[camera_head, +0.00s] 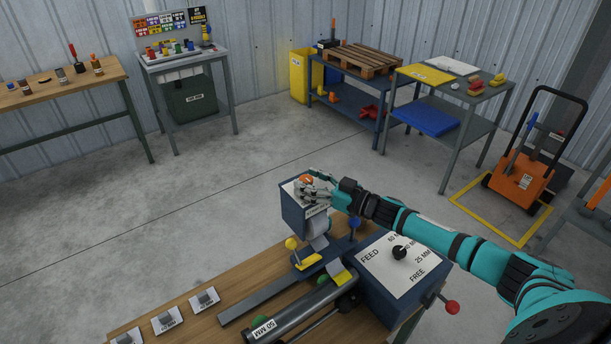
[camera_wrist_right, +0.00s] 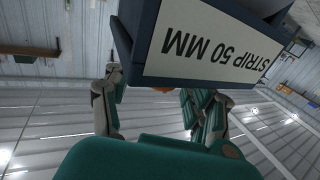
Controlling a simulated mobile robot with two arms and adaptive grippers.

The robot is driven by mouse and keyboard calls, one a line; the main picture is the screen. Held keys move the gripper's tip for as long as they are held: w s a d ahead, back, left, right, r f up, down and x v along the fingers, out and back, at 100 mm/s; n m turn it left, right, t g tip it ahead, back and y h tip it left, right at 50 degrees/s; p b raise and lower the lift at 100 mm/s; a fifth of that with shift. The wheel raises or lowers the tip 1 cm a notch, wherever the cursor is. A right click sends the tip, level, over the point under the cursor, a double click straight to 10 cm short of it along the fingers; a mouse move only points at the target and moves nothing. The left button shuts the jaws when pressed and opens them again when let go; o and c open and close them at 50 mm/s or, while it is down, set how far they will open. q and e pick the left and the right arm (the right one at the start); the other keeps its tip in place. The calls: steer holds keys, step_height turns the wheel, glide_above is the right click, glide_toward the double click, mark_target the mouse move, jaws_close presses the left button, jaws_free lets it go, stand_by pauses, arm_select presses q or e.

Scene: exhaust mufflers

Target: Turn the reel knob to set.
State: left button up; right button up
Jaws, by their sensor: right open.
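The orange reel knob (camera_head: 306,179) sits on top of the blue reel box (camera_head: 293,212), near the middle of the head view. My right gripper (camera_head: 315,188) is at the knob, with its fingers around or beside it and partly hiding it. In the right wrist view, the open fingers (camera_wrist_right: 160,88) are apart, and a sliver of orange (camera_wrist_right: 163,89) shows between them. The box's "STRIP 50 MM" label (camera_wrist_right: 210,52) fills the upper part, upside down. Contact between fingers and knob cannot be told. My left gripper is out of view.
The feed box (camera_head: 390,270), with a black selector knob (camera_head: 399,252) and a red-ended lever (camera_head: 451,306), stands close under my right arm. A yellow-knobbed lever (camera_head: 291,244) is in front of the reel box. Labelled blocks (camera_head: 167,321) lie on the wooden bench (camera_head: 230,286).

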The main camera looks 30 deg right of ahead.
steer(key=shift+w+a, duration=0.3)
steer(key=shift+w, duration=0.25)
jaws_close()
